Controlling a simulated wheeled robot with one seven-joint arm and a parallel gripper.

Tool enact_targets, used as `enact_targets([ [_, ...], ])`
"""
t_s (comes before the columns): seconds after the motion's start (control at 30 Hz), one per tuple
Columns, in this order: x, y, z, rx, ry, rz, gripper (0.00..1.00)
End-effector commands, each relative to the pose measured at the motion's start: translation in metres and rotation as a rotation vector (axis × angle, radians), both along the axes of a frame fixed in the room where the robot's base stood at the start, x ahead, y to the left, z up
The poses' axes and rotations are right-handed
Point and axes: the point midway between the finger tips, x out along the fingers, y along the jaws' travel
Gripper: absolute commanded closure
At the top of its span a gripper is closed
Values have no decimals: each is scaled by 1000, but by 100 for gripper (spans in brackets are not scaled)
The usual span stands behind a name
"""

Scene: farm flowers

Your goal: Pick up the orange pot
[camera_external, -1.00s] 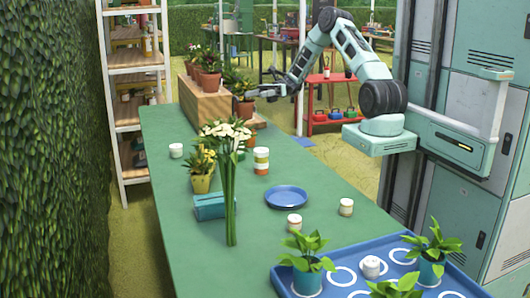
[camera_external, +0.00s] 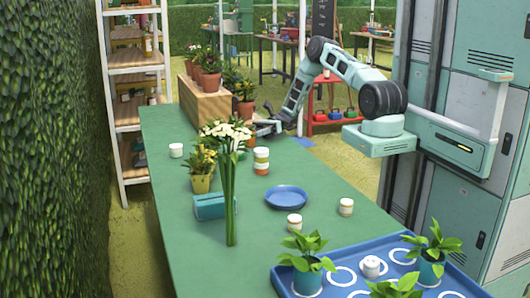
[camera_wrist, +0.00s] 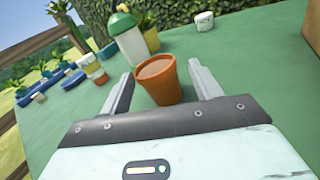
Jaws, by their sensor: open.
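The orange pot (camera_wrist: 157,80) is a plain terracotta pot, upright on the green table in the wrist view. It shows no plant inside. My gripper (camera_wrist: 163,84) is open, with one finger on each side of the pot. I cannot tell whether either finger touches it. In the external view my gripper (camera_external: 262,127) is low over the table's right side, beside the wooden stand.
A white container with a green top (camera_wrist: 127,38) stands just behind the pot, left of a yellow pot (camera_wrist: 150,40). Stacked jars (camera_wrist: 92,68) stand left. The wooden stand (camera_external: 205,102) holds potted plants. A blue plate (camera_external: 286,197) and blue tray (camera_external: 345,262) lie nearer the camera.

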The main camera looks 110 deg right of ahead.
Motion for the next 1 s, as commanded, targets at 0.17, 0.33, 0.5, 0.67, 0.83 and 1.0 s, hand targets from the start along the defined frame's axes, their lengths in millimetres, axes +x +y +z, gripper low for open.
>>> enact_targets([
  [0.17,14,8,1,2,-2,4,37],
  [0.33,36,20,2,1,-2,4,37],
  [0.5,44,24,1,0,0,1,37],
  [0.67,44,24,1,1,-1,1,43],
  [0.83,44,24,1,0,-1,1,76],
  [1.0,44,23,1,0,-1,1,76],
])
